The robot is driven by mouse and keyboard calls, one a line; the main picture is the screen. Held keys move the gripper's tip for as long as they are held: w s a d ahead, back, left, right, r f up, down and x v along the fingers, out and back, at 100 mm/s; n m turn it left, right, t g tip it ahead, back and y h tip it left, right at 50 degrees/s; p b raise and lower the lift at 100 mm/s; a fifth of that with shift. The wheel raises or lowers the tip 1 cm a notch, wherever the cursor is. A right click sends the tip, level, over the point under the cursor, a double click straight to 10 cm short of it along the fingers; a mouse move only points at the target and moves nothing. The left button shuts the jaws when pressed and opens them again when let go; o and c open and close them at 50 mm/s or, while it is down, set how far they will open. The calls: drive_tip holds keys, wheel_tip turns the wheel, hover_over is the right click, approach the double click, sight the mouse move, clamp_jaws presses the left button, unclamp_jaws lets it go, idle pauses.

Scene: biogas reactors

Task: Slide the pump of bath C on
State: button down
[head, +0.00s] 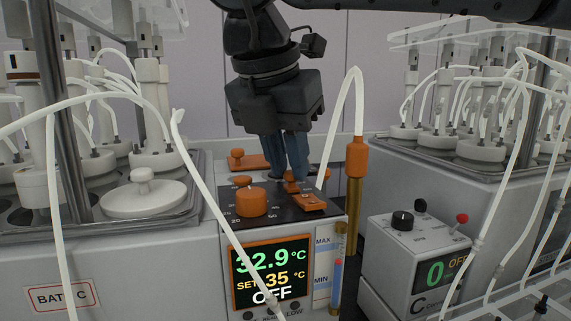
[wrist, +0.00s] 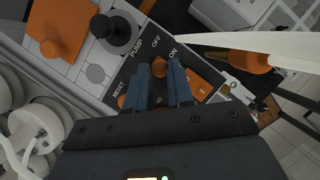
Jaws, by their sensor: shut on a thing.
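The bath C control unit (head: 271,272) has a black top panel and a display reading 32.9 °C, SET 35 °C and OFF. A label beginning "BAT", partly covered by a tube, and ending in "C" (head: 63,297) is on the bath at left. The pump's small orange slider knob (wrist: 159,68) is beside the printed words PUMP, OFF and ON. My gripper (wrist: 165,72) points down at the panel and is shut on this knob. My gripper (head: 291,178) hides much of the knob in the head view. I cannot tell exactly where the slider stands between OFF and ON.
A large orange dial (head: 251,203) stands on the panel left of my fingers. A white tube with an orange fitting (head: 357,155) rises close on the right. A grey box (head: 420,250) reading 0 OFF stands further right. Glass reactors and tubes crowd both sides.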

drive_tip(key=shift+s, duration=0.15)
drive_tip(key=c, duration=1)
unclamp_jaws()
drive_tip(key=shift+v, duration=3.9)
